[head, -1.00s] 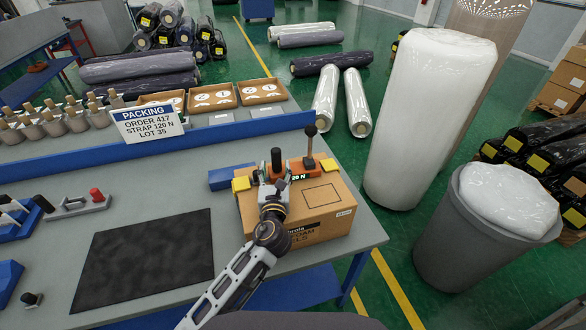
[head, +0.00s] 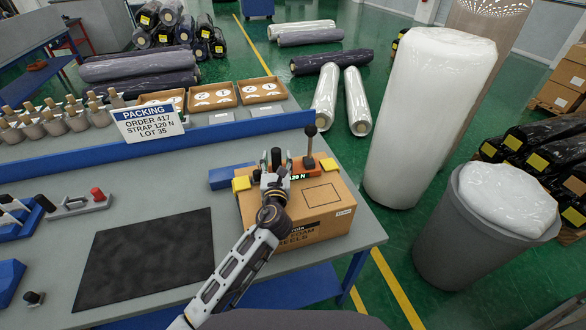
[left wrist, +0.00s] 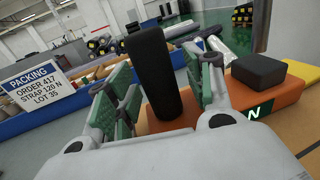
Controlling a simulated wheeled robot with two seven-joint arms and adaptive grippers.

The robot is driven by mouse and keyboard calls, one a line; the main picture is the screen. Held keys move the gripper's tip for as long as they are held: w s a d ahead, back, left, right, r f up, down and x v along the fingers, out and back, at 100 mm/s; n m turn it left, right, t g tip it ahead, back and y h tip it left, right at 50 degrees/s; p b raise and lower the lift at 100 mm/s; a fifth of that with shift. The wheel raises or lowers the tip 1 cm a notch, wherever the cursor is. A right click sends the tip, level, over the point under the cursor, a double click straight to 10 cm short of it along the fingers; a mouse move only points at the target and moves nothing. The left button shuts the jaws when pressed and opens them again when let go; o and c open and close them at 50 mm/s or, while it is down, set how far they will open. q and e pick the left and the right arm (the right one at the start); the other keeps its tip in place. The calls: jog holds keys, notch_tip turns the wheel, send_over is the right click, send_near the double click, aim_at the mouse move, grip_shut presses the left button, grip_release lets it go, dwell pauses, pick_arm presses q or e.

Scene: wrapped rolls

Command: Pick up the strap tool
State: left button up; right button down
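The strap tool (head: 298,170) is orange, with an upright black grip, a black-knobbed lever and a green display ending in "N". It sits on the far part of a cardboard box (head: 318,203). My left gripper (head: 276,174) is at the tool's left end. In the left wrist view its green-padded fingers stand apart on either side of the black grip (left wrist: 156,75), with small gaps showing. The tool's orange body (left wrist: 265,100) is partly hidden behind the gripper there. My right gripper is not in view.
The box stands on a grey bench (head: 150,205) with a blue rail (head: 215,133) behind. A packing sign (head: 148,122) reads "STRAP 120 N". A black mat (head: 145,262) lies left of the box. A grey bin (head: 485,235) and a tall wrapped roll (head: 430,120) stand right of the bench.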

pick_arm(q)
grip_shut()
jog(key=shift+r, duration=0.15)
dwell(0.4)
jog(key=shift+r+p, duration=0.55)
jog(key=shift+r, duration=4.45)
